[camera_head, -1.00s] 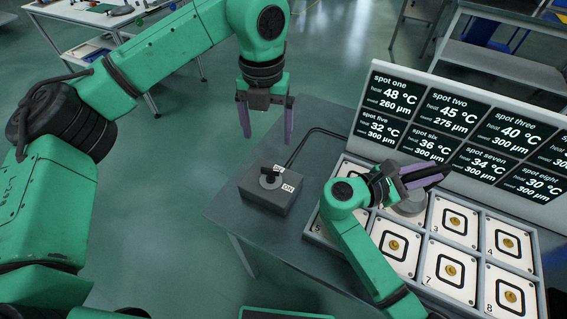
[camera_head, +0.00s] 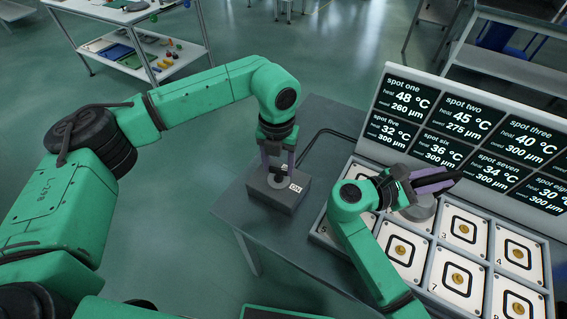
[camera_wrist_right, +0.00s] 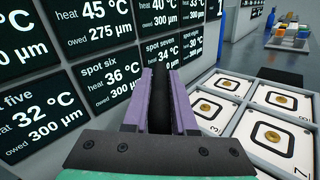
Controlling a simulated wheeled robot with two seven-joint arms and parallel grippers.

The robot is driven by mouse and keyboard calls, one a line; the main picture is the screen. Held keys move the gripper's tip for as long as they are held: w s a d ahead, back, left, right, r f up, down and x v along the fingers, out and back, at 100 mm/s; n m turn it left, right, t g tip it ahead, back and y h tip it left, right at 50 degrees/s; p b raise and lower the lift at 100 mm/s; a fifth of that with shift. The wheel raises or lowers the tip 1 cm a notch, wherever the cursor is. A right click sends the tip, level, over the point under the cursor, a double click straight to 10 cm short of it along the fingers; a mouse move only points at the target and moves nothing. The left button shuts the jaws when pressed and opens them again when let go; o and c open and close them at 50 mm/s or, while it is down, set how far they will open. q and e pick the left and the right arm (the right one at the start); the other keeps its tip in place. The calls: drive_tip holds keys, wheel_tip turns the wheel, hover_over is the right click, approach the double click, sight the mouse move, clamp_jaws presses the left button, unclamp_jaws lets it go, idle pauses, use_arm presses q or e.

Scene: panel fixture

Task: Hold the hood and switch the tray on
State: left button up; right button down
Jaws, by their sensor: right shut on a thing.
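The grey round hood (camera_head: 421,209) is over the tray's back row, left of tile 3; I cannot tell if it touches the tray. My right gripper (camera_head: 437,181) is shut on its dark handle (camera_wrist_right: 160,98), between the purple fingers in the right wrist view. The tray (camera_head: 437,254) holds numbered white tiles with gold discs. A grey switch box (camera_head: 283,200) with a dark knob (camera_head: 277,182) and an "ON" label stands left of it. My left gripper (camera_head: 278,163) points down over the box, fingers apart on either side of the knob. The "OFF" label is hidden.
A display panel (camera_head: 470,125) with heat and owed readings stands behind the tray. A dark cable (camera_head: 318,140) runs from the box. The grey table's left edge (camera_head: 240,215) is near the box. A side table (camera_head: 130,25) with small items stands far back left.

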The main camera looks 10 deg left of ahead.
sight(278, 169)
use_arm(q)
drive_tip(key=c, duration=0.6)
drive_tip(key=m, duration=0.3)
drive_tip(key=shift+c, duration=0.2)
drive_tip(key=o, duration=1.4)
wheel_tip(278, 169, up, 12)
drive_tip(key=shift+r, duration=0.1)
